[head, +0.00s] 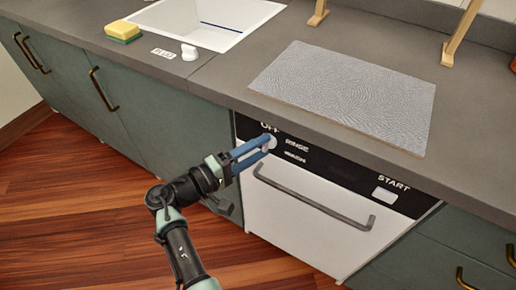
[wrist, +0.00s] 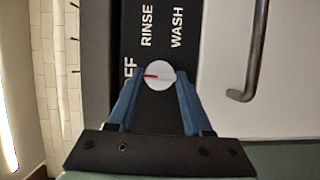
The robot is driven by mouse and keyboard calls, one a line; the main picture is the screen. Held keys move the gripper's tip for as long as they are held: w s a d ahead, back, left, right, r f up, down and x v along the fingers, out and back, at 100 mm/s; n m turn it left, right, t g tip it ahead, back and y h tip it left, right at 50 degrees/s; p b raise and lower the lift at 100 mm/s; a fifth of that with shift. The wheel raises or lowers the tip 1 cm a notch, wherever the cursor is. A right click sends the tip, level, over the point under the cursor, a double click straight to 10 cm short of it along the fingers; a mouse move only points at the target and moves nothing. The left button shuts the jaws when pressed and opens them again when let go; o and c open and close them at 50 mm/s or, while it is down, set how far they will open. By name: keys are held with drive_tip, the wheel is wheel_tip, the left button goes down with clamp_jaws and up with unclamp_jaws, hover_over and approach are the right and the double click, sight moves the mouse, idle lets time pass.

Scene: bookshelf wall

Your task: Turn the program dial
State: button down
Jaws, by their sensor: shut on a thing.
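The program dial (wrist: 160,71) is a small round white knob with a red mark on the dishwasher's black control strip. In the wrist view the red mark points left, toward the partly hidden OFF label (wrist: 129,68). RINSE (wrist: 147,27) and WASH (wrist: 177,29) are printed beside it. My gripper (wrist: 160,78) has its two blue fingers on either side of the dial and is shut on it. In the head view my gripper (head: 267,145) reaches the left end of the strip, and its fingers partly cover the dial (head: 272,143).
The white dishwasher door (head: 300,215) has a grey bar handle (head: 315,200) just below the strip. A START button (head: 385,195) is at the right. The countertop (head: 225,75) overhangs above, with a patterned board (head: 345,95), a sponge (head: 123,32) and a sink (head: 215,15).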

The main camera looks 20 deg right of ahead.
idle(0.6)
drive_tip(key=shift+c, duration=1.6)
unclamp_jaws()
drive_tip(key=v, duration=1.3)
drive_tip(key=shift+f, duration=0.15)
drive_tip(key=shift+d, duration=0.1)
